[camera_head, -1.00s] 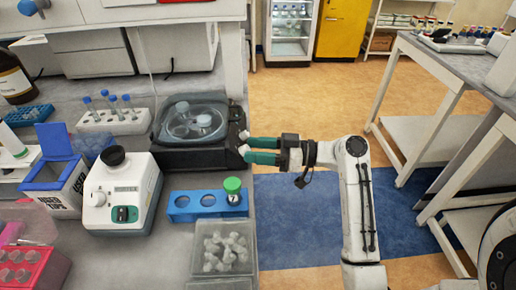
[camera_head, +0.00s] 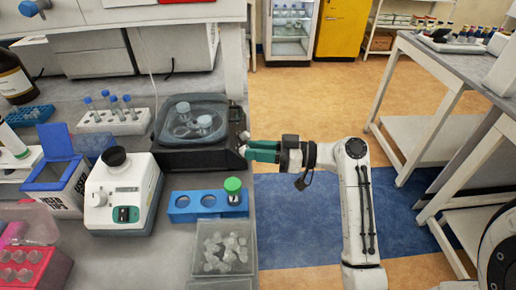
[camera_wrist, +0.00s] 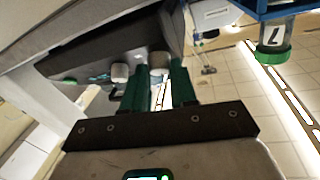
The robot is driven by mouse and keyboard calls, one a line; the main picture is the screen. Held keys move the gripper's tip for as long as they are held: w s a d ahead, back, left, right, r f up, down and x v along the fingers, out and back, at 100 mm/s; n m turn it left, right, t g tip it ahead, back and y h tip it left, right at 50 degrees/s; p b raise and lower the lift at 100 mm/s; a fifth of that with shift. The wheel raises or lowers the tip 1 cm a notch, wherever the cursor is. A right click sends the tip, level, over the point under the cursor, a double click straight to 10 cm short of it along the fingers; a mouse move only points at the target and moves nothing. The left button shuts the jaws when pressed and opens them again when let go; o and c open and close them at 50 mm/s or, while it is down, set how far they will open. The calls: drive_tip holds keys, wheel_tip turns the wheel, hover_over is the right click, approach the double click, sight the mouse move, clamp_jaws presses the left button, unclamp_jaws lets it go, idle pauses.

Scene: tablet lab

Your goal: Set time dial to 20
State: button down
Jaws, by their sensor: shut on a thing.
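The black device (camera_head: 190,158) with a clear lid stands at the bench's right edge. Two pale round dials stick out of its right side; the wrist view shows one dial (camera_wrist: 158,62) between my fingers and the other dial (camera_wrist: 120,72) just left of them. My gripper (camera_head: 250,151), with green fingers, reaches in from the right at the device's side. In the wrist view my gripper (camera_wrist: 158,82) is shut on the dial between the fingers. No label or scale is readable, so I cannot tell which dial is the time dial or its setting.
A blue rack (camera_head: 183,212) with a green-capped vial (camera_head: 233,186) stands in front of the device. A white instrument (camera_head: 122,195) is to its left, and a tube rack (camera_head: 112,122) behind that. The floor right of the bench is open.

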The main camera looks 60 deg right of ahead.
drive_tip(key=m+h+p, duration=0.2)
drive_tip(key=m+p, duration=0.2)
drive_tip(key=p, duration=0.1)
drive_tip(key=m+g+h+p, duration=0.1)
drive_tip(key=m+h+p, duration=0.2)
drive_tip(key=m+p, duration=0.2)
drive_tip(key=a+r+m+g+h+p, duration=0.1)
drive_tip(key=m+h+p, duration=0.2)
drive_tip(key=p, duration=0.3)
drive_tip(key=shift+a+m, duration=0.1)
drive_tip(key=shift+m, duration=0.8)
drive_tip(key=c, duration=0.9)
unclamp_jaws()
drive_tip(key=b+v, duration=0.2)
drive_tip(key=v, duration=0.8)
drive_tip(key=shift+s+a, duration=0.2)
drive_tip(key=shift+s, duration=0.2)
drive_tip(key=shift+r, duration=0.1)
